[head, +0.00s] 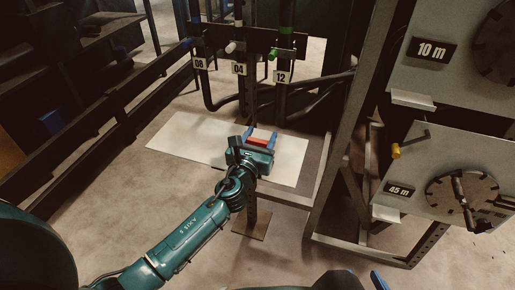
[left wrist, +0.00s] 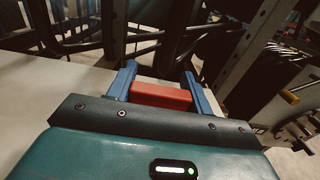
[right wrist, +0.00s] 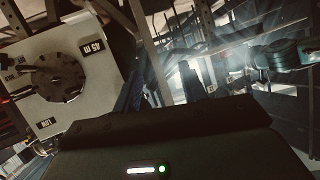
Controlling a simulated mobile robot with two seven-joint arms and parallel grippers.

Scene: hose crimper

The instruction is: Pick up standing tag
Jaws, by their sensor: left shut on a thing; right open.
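A small red block (head: 258,142), which looks like the tag, sits between the blue fingers of my left gripper (head: 260,136). In the left wrist view the red block (left wrist: 160,96) spans the gap between both fingers, and the gripper is shut on it. It is held over the pale flat panel (head: 185,140); I cannot tell whether it touches it. My right gripper (head: 378,281) shows only in part at the bottom edge of the head view. It is open, and nothing is seen in it.
Hoses hang behind under plates marked 08 (head: 200,64), 04 (head: 239,69) and 12 (head: 282,77). A metal frame (head: 335,165) stands right of the panel. Boards marked 10 m (head: 432,50) and 45 m (head: 399,190) are at the right. Dark shelving lines the left.

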